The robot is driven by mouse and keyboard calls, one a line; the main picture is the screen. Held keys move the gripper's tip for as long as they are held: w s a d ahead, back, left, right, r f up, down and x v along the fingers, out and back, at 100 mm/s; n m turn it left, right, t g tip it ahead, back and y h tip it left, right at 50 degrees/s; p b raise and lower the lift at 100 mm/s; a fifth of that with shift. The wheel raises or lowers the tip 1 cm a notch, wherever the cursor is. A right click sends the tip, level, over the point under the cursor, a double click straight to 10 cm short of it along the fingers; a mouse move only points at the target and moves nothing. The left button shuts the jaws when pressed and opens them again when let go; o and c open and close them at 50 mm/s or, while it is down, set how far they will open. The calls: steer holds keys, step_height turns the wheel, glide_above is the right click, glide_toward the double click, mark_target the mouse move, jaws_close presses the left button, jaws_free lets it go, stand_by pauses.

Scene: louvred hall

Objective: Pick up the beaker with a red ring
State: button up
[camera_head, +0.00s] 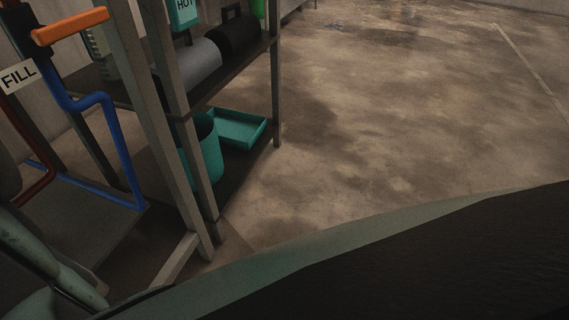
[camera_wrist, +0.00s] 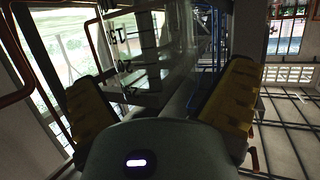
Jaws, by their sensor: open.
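I cannot make out a beaker with a red ring in either view. My gripper (camera_wrist: 165,78) shows in the wrist view, with its two yellow-padded fingers wide apart. It is open. A pale, see-through surface with dark marks (camera_wrist: 122,48) shows beyond and between the fingers; I cannot tell what it is. Nothing is clearly held between the pads. My gripper does not show in the head view.
A metal rack at the left holds a grey cylinder (camera_head: 190,66), a black cylinder (camera_head: 238,38), a teal bin (camera_head: 204,150) and a teal tray (camera_head: 238,128). Blue pipe (camera_head: 112,130) and an orange handle (camera_head: 70,27) stand nearer. Open concrete floor (camera_head: 400,120) lies right.

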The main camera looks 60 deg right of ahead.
steer(key=c, duration=1.4)
